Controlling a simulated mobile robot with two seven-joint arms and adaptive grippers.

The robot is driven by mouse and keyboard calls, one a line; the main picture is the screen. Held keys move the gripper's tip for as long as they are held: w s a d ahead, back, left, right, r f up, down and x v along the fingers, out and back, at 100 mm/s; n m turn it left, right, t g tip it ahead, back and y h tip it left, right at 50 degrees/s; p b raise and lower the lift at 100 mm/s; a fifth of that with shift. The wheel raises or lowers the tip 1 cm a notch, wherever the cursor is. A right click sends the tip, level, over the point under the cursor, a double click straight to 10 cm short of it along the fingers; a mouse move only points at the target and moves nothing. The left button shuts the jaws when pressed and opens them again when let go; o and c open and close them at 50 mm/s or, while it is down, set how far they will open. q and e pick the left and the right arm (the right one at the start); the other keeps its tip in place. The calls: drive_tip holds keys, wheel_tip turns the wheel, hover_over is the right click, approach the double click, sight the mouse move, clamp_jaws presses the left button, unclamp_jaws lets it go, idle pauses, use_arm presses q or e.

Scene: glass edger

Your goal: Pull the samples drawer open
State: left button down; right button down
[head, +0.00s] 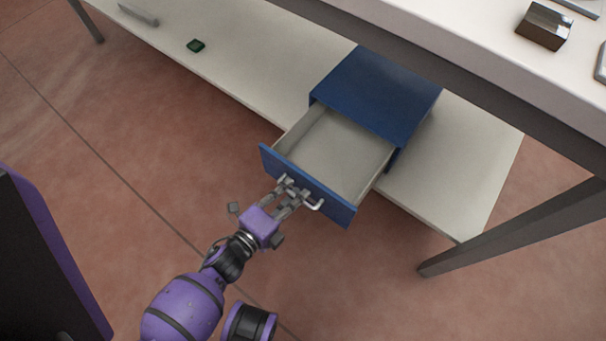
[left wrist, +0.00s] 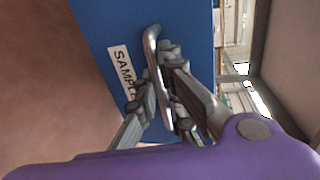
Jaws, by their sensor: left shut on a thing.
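The samples drawer (head: 306,187) has a blue front and stands pulled out of its blue cabinet (head: 378,92), on the lower shelf of the table. Its grey inside (head: 336,152) shows and looks empty. A white label reading "SAMPLE", partly covered, is on the drawer front (left wrist: 94,28) in the left wrist view. My left gripper (head: 291,191) is shut on the drawer's metal handle (head: 315,205). In the left wrist view the fingers (left wrist: 160,90) are on both sides of the handle bar (left wrist: 152,48). My right gripper is not in view.
The cream lower shelf (head: 240,70) carries a small green object (head: 196,46) and a light grey bar (head: 138,13) at the far left. The white tabletop (head: 470,25) overhangs the cabinet at the right. A dark table leg (head: 510,228) stands at right. Floor before the drawer is clear.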

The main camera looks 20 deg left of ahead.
use_arm(q)
drive_tip(key=shift+s+a, duration=0.15)
drive_tip(key=shift+s, duration=0.3)
drive_tip(key=c, duration=2.1)
unclamp_jaws()
drive_tip(key=shift+s, duration=0.1)
drive_tip(key=v, duration=1.2)
